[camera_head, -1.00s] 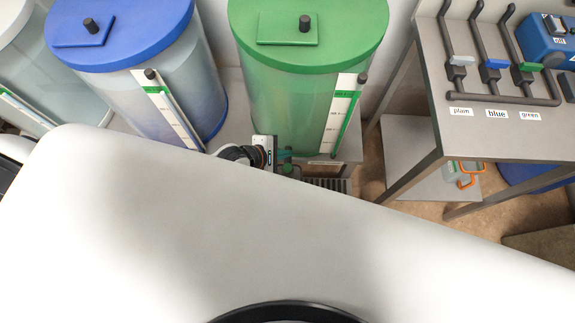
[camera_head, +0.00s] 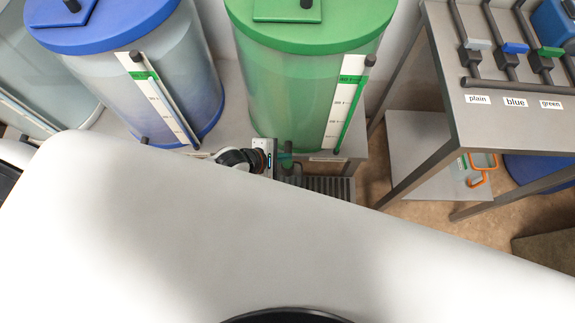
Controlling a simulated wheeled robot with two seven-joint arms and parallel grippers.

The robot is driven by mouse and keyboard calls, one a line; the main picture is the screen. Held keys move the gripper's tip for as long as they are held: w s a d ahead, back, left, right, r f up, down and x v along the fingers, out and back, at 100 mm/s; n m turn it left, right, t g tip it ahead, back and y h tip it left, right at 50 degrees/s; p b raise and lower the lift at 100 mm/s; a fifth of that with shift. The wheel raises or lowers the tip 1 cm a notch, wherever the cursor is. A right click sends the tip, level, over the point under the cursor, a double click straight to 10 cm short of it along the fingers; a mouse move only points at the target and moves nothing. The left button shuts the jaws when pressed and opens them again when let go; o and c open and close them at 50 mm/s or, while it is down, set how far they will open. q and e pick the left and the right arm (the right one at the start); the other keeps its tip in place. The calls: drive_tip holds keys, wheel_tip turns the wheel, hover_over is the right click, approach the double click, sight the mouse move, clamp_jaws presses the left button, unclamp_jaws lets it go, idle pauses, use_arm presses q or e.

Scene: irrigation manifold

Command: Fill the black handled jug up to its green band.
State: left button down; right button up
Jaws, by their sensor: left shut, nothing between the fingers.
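The black handled jug is not visible; my white body hides most of the lower picture. The green-lidded tank (camera_head: 285,100) stands at centre with a white scale strip (camera_head: 347,100) on its front. My right gripper is not in view.
A blue-lidded tank (camera_head: 160,85) stands left of the green one. On the right, a grey table (camera_head: 470,130) carries levers labelled plain, blue and green. A clear container with an orange handle (camera_head: 482,170) is on the shelf below. Brown floor lies between.

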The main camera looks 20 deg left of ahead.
sight(290, 162)
use_arm(q)
drive_tip(key=shift+f+b, duration=0.3)
drive_tip(key=shift+f, duration=0.7)
drive_tip(key=shift+f, duration=0.1)
idle(1.1)
drive_tip(key=shift+f, duration=0.35)
drive_tip(key=shift+s+f+b, duration=0.1)
drive_tip(key=shift+f+b, duration=0.2)
drive_tip(key=shift+f, duration=0.25)
idle(4.8)
